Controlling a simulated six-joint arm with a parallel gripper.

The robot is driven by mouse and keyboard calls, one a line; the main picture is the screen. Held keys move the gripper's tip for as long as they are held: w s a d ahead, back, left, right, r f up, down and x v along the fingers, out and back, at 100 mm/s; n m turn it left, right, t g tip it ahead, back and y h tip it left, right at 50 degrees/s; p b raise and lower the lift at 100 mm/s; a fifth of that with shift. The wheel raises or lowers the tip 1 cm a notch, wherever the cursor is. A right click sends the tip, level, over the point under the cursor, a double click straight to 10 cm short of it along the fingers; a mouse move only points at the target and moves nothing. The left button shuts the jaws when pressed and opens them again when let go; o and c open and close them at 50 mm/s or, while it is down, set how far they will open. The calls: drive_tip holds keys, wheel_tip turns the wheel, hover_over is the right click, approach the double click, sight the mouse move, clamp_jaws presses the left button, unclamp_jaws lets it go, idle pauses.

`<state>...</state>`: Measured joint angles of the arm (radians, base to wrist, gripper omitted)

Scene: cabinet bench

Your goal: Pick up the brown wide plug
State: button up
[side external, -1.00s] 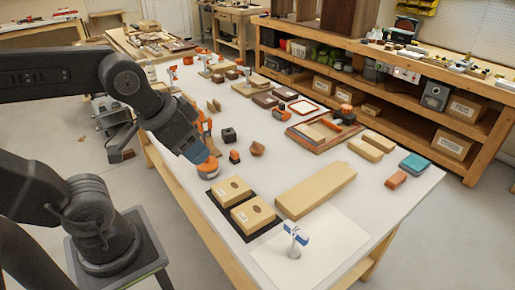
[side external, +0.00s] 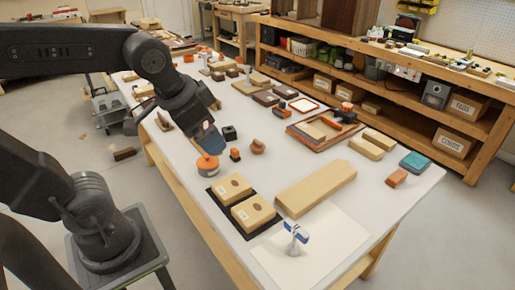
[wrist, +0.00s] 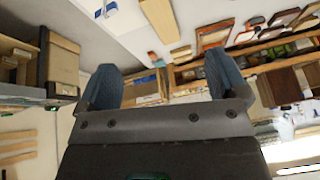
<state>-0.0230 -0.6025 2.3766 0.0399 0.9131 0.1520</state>
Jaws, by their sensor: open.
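A small brown piece (side external: 257,146), which looks like the brown wide plug, rests on the white table to the right of a black block. My gripper (side external: 210,139) is to its left in the side external view, tilted and above the table, apart from the plug. In the wrist view my gripper (wrist: 165,80) shows two blue-grey fingers spread wide with nothing between them. I cannot pick out the plug in the wrist view.
An orange-topped round container (side external: 208,166) stands just below my gripper. A black block (side external: 229,133) and a small orange-topped piece (side external: 235,155) are nearby. Two wooden blocks on a black mat (side external: 216,205) and a long wooden block (side external: 316,188) lie nearer the camera.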

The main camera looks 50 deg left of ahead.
drive_tip(key=w+a+m+g+y, duration=0.1)
drive_tip(key=w+a+m, duration=0.2)
drive_tip(key=w, duration=0.4)
drive_tip(key=w+a+m+g+y, duration=0.1)
drive_tip(key=w+a+m, duration=0.15)
drive_tip(key=w, duration=0.35)
drive_tip(key=m+g+y, duration=0.2)
drive_tip(key=m+g, duration=0.1)
drive_tip(key=m, duration=0.8)
hover_over(258, 141)
drive_tip(key=d, duration=0.7)
wheel_tip(258, 141, down, 17)
drive_tip(key=shift+m, duration=0.25)
drive_tip(key=x, duration=1)
drive_tip(key=shift+s+a, duration=0.2)
drive_tip(key=shift+a+x, duration=0.15)
drive_tip(key=shift+x, duration=1.35)
drive_tip(key=shift+a+x, duration=0.15)
drive_tip(key=shift+x, duration=1.3)
drive_tip(key=shift+r, duration=0.1)
drive_tip(key=c, duration=0.9)
